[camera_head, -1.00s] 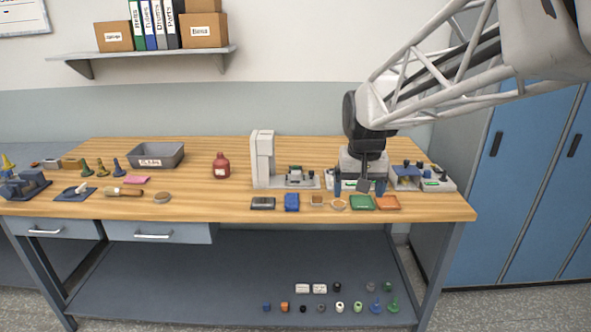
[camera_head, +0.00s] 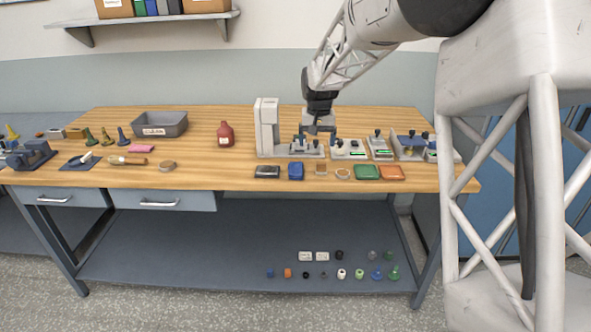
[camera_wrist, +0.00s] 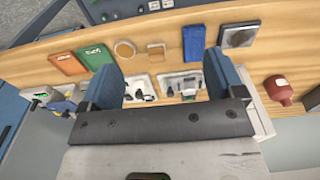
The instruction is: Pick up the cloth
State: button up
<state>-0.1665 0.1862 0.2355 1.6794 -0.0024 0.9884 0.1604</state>
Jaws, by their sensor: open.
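Two things could be the cloth, and I cannot tell which for certain. A small flat pink piece (camera_head: 141,148) lies on the left half of the bench. A folded-looking blue piece (camera_head: 296,171) lies near the front edge, and it also shows in the wrist view (camera_wrist: 194,43). My gripper (camera_head: 317,142) is open and empty, above the bench near the grey-white machine and behind the blue piece. In the wrist view its two blue fingers (camera_wrist: 161,72) are wide apart. The pink piece is not seen in the wrist view.
The grey-white machine (camera_head: 267,127) stands by my gripper, with a red bottle (camera_head: 225,134) to its left. A black-grey pad (camera_head: 267,172), green tray (camera_head: 367,172) and orange tray (camera_head: 391,172) line the front edge. A grey bin (camera_head: 160,123) stands behind the pink piece.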

send_over(295, 169)
jog(key=shift+g, duration=0.3)
notch_tip(295, 169, down, 11)
jog(key=shift+r, duration=0.1)
jog(key=shift+f, duration=1.35)
jog(key=shift+f, duration=0.1)
jog(key=shift+s+f, duration=0.15)
jog(key=shift+f, duration=2.35)
jog(key=shift+c, duration=0.2)
jog(key=c, duration=0.9)
